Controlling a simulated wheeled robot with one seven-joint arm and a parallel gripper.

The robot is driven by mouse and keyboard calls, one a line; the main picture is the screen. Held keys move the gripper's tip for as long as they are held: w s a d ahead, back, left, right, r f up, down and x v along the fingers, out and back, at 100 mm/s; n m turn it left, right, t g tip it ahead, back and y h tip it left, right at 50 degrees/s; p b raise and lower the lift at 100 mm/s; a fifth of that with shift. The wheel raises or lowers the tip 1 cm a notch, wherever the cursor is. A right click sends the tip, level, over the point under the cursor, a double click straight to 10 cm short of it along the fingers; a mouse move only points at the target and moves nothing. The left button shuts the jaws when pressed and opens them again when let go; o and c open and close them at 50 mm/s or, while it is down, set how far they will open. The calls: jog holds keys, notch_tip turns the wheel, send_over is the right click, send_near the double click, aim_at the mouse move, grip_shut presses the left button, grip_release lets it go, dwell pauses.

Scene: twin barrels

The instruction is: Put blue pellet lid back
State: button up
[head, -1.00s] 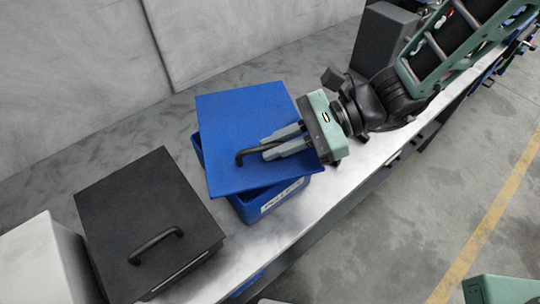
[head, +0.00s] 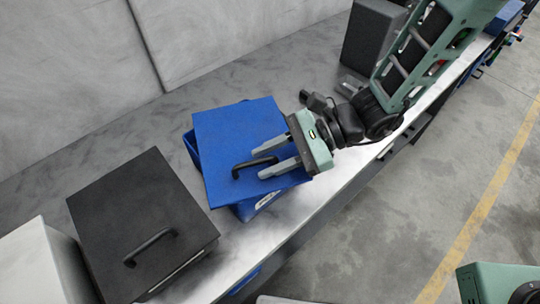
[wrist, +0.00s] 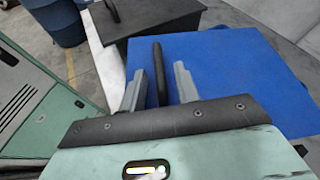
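The blue lid (head: 232,125) with its black bar handle (head: 241,168) lies over the blue bin (head: 190,146). It sits turned and off-centre, so bin parts show at the left and front. Whether it lies fully flat is unclear. My gripper (head: 259,162) is open at the lid's right side, one finger on each side of the handle. In the wrist view, the handle (wrist: 158,65) stands between the spread fingertips (wrist: 159,76) with a gap on both sides, above the lid (wrist: 235,70). The bin's label is mostly hidden under the lid.
A black lidded bin (head: 130,215) stands left of the blue one, with a white box (head: 38,262) beyond it. A dark grey block (head: 370,38) stands at the back right. The grey bench (head: 310,75) is clear behind the bin. Its front edge drops to the floor.

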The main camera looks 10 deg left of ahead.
jog(key=shift+w+d+r, duration=0.1)
jog(key=shift+r, duration=0.25)
jog(key=b+v, duration=0.2)
jog(key=v, duration=1)
jog(key=s+d+r+n+t+h, duration=0.1)
jog(key=s+d+n+h, duration=0.3)
jog(key=n, duration=0.5)
jog(key=s+d+r+n+t+h, duration=0.2)
jog(key=s+d+n+t+h, duration=0.2)
jog(key=s+n+h, duration=0.4)
jog(key=shift+d+r+n, duration=0.3)
jog(key=shift+n, duration=0.9)
jog(key=shift+s, duration=0.15)
